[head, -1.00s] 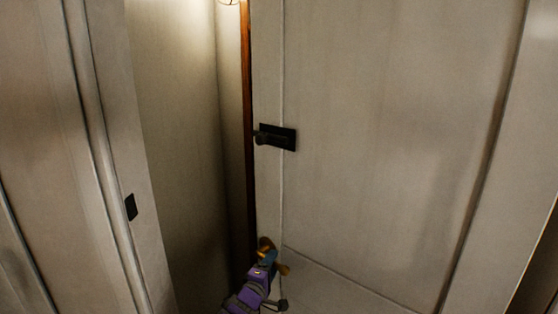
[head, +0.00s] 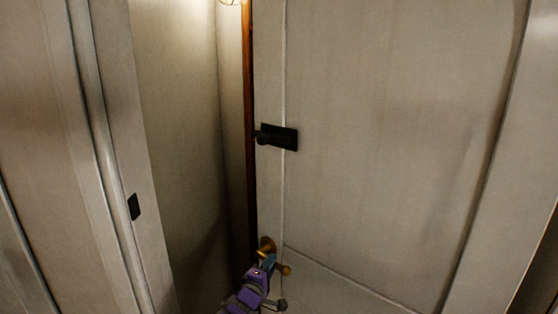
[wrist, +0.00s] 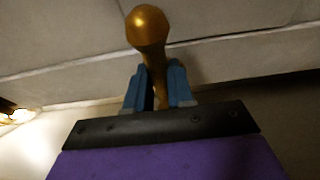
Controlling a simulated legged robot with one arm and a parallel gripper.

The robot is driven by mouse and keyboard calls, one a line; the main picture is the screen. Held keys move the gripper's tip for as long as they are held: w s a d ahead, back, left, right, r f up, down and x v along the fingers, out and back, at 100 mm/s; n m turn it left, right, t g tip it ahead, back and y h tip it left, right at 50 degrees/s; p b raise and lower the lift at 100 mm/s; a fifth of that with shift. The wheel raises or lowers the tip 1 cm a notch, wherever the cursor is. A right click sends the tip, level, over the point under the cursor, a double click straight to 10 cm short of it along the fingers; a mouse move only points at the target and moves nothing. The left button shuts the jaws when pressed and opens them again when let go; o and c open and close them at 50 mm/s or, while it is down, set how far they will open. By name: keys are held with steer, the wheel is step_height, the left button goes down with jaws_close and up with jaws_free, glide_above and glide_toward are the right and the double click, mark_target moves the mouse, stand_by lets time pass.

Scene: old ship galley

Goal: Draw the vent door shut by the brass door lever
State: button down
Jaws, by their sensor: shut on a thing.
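The vent door (head: 400,130) is a large pale panel that fills the right half of the head view. A dark gap and a brown edge show along its left side, so it stands ajar. The brass door lever (head: 266,244) is low on the door's left edge. In the wrist view the lever (wrist: 147,27) shows a round brass knob and a stem that runs down between my fingers. My gripper (head: 268,263) is shut on the lever; its blue fingers (wrist: 160,88) sit on both sides of the stem. The fingers hide part of the stem.
A black latch plate (head: 279,137) is higher on the door's left edge. A pale frame post with a small black plate (head: 134,207) stands at the left. The opening between post and door is clear. A lamp (head: 230,2) glows at the top.

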steer(key=shift+d+f, duration=0.15)
steer(key=shift+d, duration=0.05)
steer(key=s+a+n+y+b, duration=0.1)
steer(key=s+a+y+b, duration=0.1)
steer(key=s, duration=0.6)
steer(key=shift+a+n+t+b, duration=0.3)
steer(key=shift+a+t, duration=0.1)
steer(key=shift+a, duration=0.4)
steer(key=shift+s, duration=0.1)
steer(key=s+a+n+y, duration=0.2)
steer(key=s+y, duration=0.1)
steer(key=s, duration=0.6)
steer(key=shift+a+t+y, duration=0.3)
steer(key=shift+a, duration=0.1)
